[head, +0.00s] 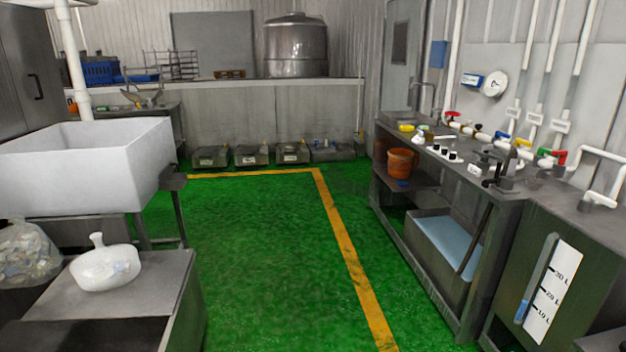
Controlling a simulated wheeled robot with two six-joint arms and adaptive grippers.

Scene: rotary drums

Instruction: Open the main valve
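A white pipe (484,135) runs along the wall behind the right-hand counter and carries several valves with coloured handles. A red handle (450,114) is at its far end. A blue handle (502,135), a yellow handle (522,141), a green handle (544,152) and another red handle (560,156) are nearer. No label shows which of them is the main valve, and the handles are too small to tell whether each is open or shut. Neither of my grippers is in view.
The steel counter (455,181) on the right holds small fittings and an orange bucket (402,162) on its lower shelf. A tank with a litre scale (552,295) stands nearest. A white basin (90,160) is left. The green floor (255,260) between is clear.

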